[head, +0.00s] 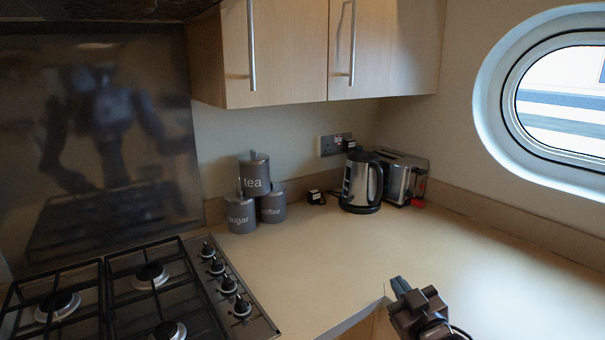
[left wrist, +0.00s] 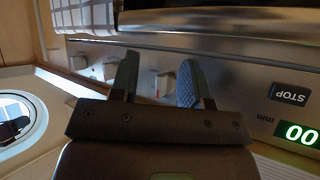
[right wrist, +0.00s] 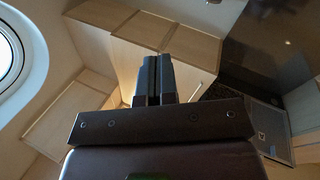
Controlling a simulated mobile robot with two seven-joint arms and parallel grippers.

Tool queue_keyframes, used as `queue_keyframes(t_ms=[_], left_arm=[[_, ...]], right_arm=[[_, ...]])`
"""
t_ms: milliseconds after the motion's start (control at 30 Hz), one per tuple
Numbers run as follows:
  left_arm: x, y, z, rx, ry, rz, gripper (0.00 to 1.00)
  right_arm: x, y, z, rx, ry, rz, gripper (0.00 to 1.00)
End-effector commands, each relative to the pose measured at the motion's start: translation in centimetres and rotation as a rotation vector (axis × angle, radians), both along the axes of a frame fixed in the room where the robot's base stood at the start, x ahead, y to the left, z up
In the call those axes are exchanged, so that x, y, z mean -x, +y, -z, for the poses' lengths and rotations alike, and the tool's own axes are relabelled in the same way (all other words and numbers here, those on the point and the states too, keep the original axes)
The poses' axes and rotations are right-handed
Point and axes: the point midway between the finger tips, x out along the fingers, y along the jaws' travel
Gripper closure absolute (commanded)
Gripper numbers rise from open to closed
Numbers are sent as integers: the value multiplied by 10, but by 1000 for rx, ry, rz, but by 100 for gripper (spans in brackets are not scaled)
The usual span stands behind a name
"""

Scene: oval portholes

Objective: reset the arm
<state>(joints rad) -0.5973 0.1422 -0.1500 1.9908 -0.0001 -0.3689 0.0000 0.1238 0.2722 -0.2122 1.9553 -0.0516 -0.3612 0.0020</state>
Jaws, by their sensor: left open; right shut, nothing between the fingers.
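My right gripper (head: 398,287) is at the bottom of the head view, over the front edge of the counter, apart from any object. In the right wrist view its fingers (right wrist: 153,80) are shut together with nothing between them. My left gripper is outside the head view. In the left wrist view its fingers (left wrist: 158,78) are apart and empty, in front of an oven panel with knobs (left wrist: 165,82) and a green display (left wrist: 300,132).
A gas hob (head: 200,262) is at the left. Tea, sugar and coffee canisters (head: 254,175), a kettle (head: 361,182) and a toaster (head: 402,178) stand at the back. Cupboards (head: 290,50) hang above. The counter (head: 480,265) at the right is clear, below an oval porthole (head: 565,95).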

Motion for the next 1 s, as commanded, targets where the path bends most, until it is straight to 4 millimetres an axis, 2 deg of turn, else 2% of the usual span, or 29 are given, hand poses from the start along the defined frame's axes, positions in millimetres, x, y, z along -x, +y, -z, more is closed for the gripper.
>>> queue_keyframes(t_ms=[33,200,400,600,700,800,1000], left_arm=[[0,0,0,0,1,0,57],[3,1,1,0,5,-2,57],[5,1,2,-1,9,-3,57],[5,1,2,0,9,-2,57],[4,1,2,-1,9,-2,57],[4,1,2,-1,7,-1,57],[1,0,1,0,3,0,57]], right_arm=[[14,-7,25,-24,54,17,100],[65,-31,96,-90,207,78,100],[137,-56,170,-135,376,167,100],[215,-74,231,-157,539,249,100],[245,-78,249,-163,596,274,100],[265,-81,260,-162,633,289,100],[276,-83,265,-160,653,297,100]])
